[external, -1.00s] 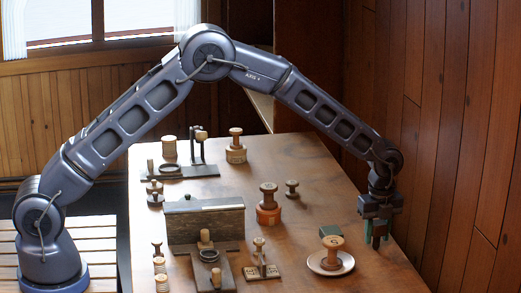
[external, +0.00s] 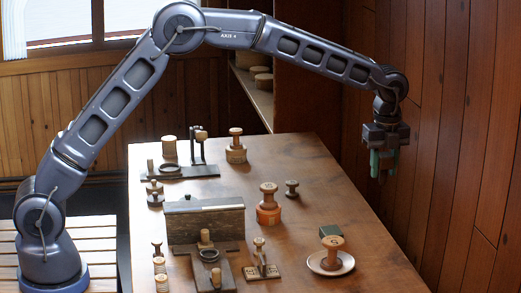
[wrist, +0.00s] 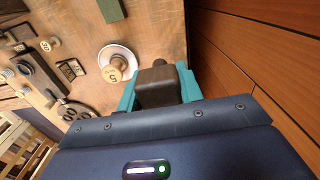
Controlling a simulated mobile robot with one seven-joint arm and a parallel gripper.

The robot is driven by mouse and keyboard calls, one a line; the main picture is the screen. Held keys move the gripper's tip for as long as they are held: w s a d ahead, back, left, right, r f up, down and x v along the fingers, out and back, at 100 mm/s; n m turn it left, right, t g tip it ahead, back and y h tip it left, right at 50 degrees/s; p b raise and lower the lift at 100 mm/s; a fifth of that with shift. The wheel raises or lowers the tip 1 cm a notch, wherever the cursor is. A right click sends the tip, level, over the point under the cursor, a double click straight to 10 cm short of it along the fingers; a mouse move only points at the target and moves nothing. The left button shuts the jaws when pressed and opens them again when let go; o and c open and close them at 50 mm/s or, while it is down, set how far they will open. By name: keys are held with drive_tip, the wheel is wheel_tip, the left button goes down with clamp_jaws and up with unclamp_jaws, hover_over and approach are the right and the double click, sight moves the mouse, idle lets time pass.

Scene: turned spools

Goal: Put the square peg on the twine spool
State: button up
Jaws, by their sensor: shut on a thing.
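My gripper (external: 383,168) is high above the right edge of the table, its teal fingers shut on a dark brown, square-sided piece. In the wrist view this piece, which looks like the square peg (wrist: 158,85), sits between the teal fingers with a narrower end sticking out. Several spools stand on the table, and I cannot tell for sure which is the twine spool. Another spool (external: 236,139) stands on a tan base at the back.
A reddish spool (external: 268,196) stands on an orange base mid-table. A green block (external: 330,230) lies behind the saucer (external: 316,267). A dark lidded box (external: 205,222) and small stands fill the left. The wood-panelled wall (external: 450,130) is close on the right.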

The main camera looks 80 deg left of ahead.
drive_tip(key=shift+r, duration=0.65)
drive_tip(key=s+a+r+n, duration=0.1)
drive_tip(key=s+a+n, duration=0.3)
drive_tip(key=a, duration=1.1)
drive_tip(key=s+a+r+n, duration=0.15)
drive_tip(key=s+a, duration=0.35)
drive_tip(key=a, duration=1)
drive_tip(key=s+a+r+n, duration=0.1)
drive_tip(key=s+a+n, duration=0.35)
drive_tip(key=a, duration=1.05)
wheel_tip(320, 180, up, 3)
drive_tip(key=n, duration=0.8)
hover_over(169, 138)
wheel_tip(169, 138, down, 20)
drive_tip(key=shift+r, duration=0.1)
